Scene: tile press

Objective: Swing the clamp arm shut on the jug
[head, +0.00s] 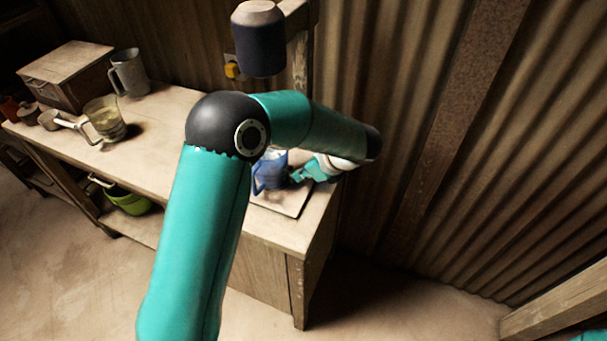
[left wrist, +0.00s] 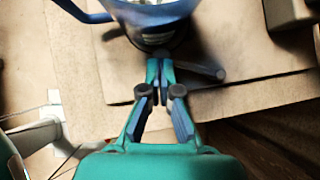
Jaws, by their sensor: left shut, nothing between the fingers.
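A blue jug (head: 268,176) stands on a flat board (head: 296,206) at the right end of the workbench, partly hidden by my left arm. In the left wrist view the jug (left wrist: 150,14) is at the top, cut off by the edge. My left gripper (head: 298,176) is beside the jug, on its right in the head view. In the left wrist view its fingers (left wrist: 160,62) are shut, with nothing between them, close to the jug's base. A dark bar (left wrist: 205,71), possibly the clamp arm, extends right from behind the fingertips. Whether they touch it is unclear.
A grey mug (head: 128,73), a glass jug (head: 104,118) and a wooden box (head: 66,74) stand on the left of the workbench (head: 165,110). A green bowl (head: 128,201) is on the shelf below. A corrugated wall (head: 470,150) stands behind and right.

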